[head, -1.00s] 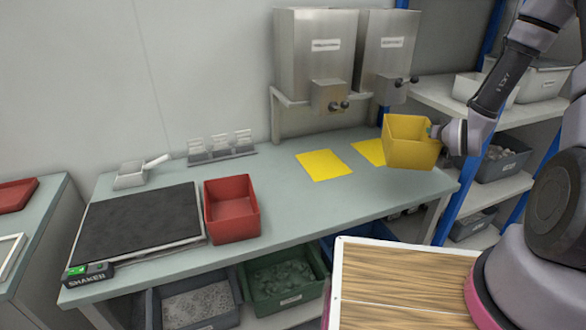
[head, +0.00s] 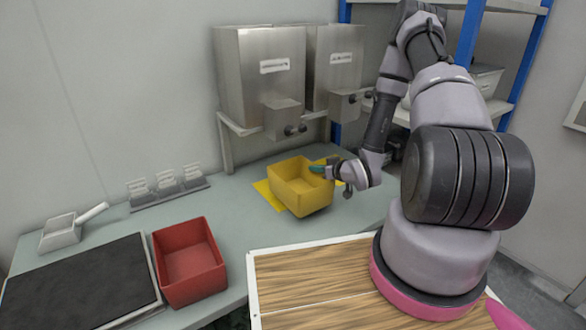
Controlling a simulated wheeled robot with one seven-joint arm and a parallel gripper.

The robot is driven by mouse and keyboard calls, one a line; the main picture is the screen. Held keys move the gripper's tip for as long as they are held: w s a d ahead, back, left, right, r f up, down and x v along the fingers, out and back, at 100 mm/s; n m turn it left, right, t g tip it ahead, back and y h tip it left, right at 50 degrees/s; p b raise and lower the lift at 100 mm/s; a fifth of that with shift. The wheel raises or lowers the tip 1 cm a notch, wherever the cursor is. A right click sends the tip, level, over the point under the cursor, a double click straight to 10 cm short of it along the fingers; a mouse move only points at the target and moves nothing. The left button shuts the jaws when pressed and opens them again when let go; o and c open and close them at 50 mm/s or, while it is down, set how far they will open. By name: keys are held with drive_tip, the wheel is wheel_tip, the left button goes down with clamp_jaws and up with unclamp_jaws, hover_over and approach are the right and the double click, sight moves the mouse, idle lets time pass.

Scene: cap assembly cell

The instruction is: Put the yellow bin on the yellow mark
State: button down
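The yellow bin (head: 300,196) is upright and empty, in the middle of the head view. My gripper (head: 322,169) is at the bin's right wall and appears shut on its rim; the fingertips are small and partly hidden. A yellow mark (head: 264,192) lies flat on the bench, under the left dispenser. The bin covers most of this mark in the picture, and a strip shows along the bin's left side. I cannot tell whether the bin touches the bench or hangs just above it. A second yellow mark shows only partly behind the bin and gripper.
Two metal dispensers (head: 262,75) with knobs stand over the back of the bench (head: 237,222). A red bin (head: 188,262), a dark-topped shaker (head: 80,287), a white scoop (head: 75,228) and a small rack (head: 168,187) are to the left.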

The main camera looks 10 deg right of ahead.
sight(301, 164)
drive_tip(key=shift+w+r+x, duration=0.1)
drive_tip(key=shift+r+x, duration=0.05)
drive_tip(key=shift+x, duration=1.8)
drive_tip(key=shift+w+r+x, duration=0.1)
drive_tip(key=shift+r+x, duration=0.1)
drive_tip(key=shift+x, duration=1.8)
drive_tip(key=shift+w+r+x, duration=0.1)
drive_tip(key=shift+r+x, duration=0.05)
drive_tip(key=shift+x, duration=1.8)
drive_tip(key=shift+d, duration=0.1)
drive_tip(key=shift+f, duration=0.2)
drive_tip(key=c, duration=1)
unclamp_jaws()
drive_tip(key=shift+c, duration=0.2)
drive_tip(key=shift+s, duration=0.1)
drive_tip(key=shift+r, duration=0.1)
